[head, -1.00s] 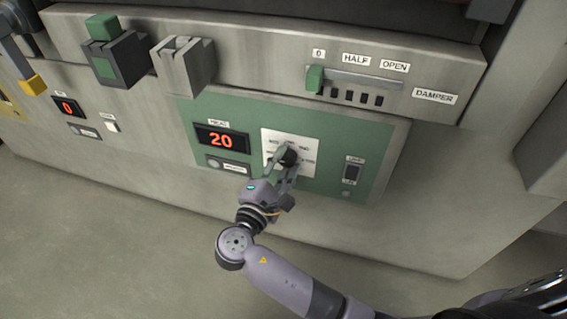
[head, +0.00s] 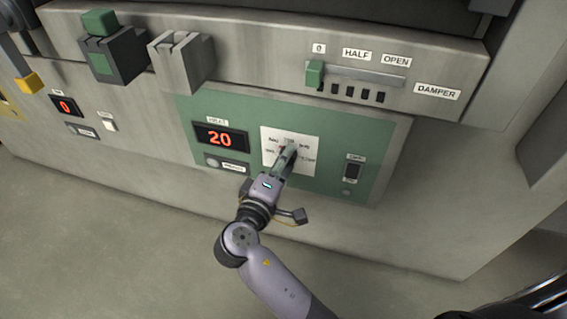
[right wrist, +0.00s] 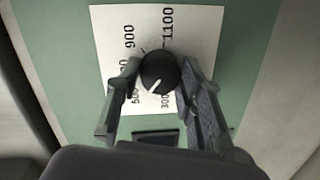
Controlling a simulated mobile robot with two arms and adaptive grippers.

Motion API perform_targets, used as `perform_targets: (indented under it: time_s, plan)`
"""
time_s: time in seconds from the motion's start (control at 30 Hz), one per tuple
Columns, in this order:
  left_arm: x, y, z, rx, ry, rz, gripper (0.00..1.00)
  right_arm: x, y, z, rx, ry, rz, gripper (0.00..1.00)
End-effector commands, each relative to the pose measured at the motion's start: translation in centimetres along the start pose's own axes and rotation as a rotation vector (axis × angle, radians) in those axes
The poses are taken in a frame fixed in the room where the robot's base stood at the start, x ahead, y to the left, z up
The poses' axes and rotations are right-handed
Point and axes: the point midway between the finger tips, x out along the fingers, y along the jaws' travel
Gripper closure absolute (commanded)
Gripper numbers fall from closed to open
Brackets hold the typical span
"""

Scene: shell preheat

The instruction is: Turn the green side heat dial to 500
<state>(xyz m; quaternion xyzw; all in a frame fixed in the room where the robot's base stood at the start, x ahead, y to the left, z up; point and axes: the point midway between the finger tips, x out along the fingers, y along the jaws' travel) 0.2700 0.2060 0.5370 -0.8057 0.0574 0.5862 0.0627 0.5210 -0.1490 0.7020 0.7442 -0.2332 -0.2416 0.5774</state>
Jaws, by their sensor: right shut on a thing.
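The green side panel (head: 235,110) carries the heat dial, a black round knob (right wrist: 159,70) with a white pointer line, on a white scale card (right wrist: 195,25). In the right wrist view the pointer aims down and slightly left, between the 500 and 300 marks. My right gripper (right wrist: 160,85) is shut on the knob, one finger on each side. In the head view my right gripper (head: 288,154) covers most of the knob. The heat display (head: 221,139) reads 20. My left gripper is not in view.
A rocker switch (head: 352,170) sits right of the dial and a button (head: 226,163) lies under the display. Above is a damper slider with a green handle (head: 315,73) at 0. Another display (head: 67,106) at left reads 0.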

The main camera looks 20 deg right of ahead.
Motion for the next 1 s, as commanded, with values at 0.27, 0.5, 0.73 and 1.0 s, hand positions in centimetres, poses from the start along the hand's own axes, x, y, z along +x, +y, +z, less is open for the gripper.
perform_targets:
  time_s: [0.27,0.5,0.73,1.0]
  plan:
    - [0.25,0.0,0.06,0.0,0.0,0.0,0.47,0.07,0.0,0.1,0.054,0.001,-0.006,0.93]
    - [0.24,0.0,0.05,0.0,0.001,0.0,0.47,0.07,0.03,0.1,0.057,0.001,-0.006,0.93]
    - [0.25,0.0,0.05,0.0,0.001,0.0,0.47,0.07,0.03,0.1,0.056,0.001,-0.005,0.6]
    - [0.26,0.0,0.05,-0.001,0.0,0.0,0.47,0.03,0.02,0.04,0.056,0.003,-0.006,0.45]
